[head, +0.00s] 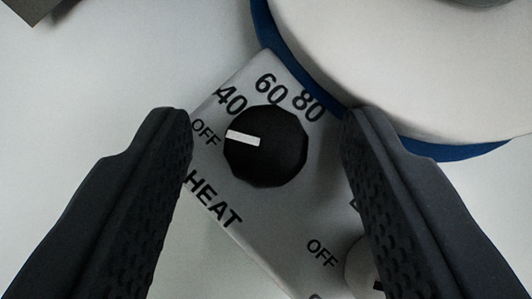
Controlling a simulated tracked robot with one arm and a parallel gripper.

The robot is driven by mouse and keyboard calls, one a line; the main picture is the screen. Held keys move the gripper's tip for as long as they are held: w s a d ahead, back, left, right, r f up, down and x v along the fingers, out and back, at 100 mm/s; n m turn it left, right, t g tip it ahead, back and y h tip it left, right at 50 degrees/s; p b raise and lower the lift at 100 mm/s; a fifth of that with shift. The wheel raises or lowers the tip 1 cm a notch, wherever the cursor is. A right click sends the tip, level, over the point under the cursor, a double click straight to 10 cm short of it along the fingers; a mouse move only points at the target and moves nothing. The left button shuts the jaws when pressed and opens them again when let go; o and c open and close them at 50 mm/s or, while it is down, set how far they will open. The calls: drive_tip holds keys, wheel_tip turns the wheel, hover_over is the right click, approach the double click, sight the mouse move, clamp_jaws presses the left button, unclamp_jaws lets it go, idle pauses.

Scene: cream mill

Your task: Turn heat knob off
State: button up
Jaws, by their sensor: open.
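The black heat knob (266,147) sits on a grey-white control panel (240,227), with "HEAT" printed below it. Its white pointer mark points left, close to the "OFF" label. The labels 40, 60 and 80 run around its upper side. My gripper (268,118) is open, with one dark finger left of the knob and the other right of it. Gaps show between each finger and the knob, so they appear apart from it. The left finger lies beside the OFF label.
A second knob (357,268), pale and with its own OFF label, is partly hidden behind my right finger. A large round white vessel with a blue rim (450,150) stands at upper right, close to my right fingertip. The pale surface at left (80,110) is clear.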

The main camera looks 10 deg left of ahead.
drive_tip(key=shift+s+r, duration=0.1)
drive_tip(key=b+v, duration=0.1)
drive_tip(key=v, duration=1.2)
drive_tip(key=shift+s, duration=0.2)
drive_tip(key=shift+r, duration=0.15)
wheel_tip(320, 180, up, 22)
drive_tip(key=d+m+t+h+b, duration=0.1)
drive_tip(key=d+t+h, duration=0.1)
drive_tip(key=t, duration=0.1)
drive_tip(key=s+a+r+t, duration=0.1)
drive_tip(key=s+r, duration=0.4)
drive_tip(key=r, duration=0.3)
drive_tip(key=s+a+r+t+b, duration=0.1)
drive_tip(key=s+r, duration=0.4)
drive_tip(key=r, duration=0.3)
drive_tip(key=s+a+r+m+t, duration=0.1)
drive_tip(key=s+r, duration=0.3)
drive_tip(key=r, duration=0.4)
drive_tip(key=shift+s+a+r+t, duration=0.3)
drive_tip(key=shift+s+a+r, duration=0.05)
drive_tip(key=shift+s+a, duration=0.05)
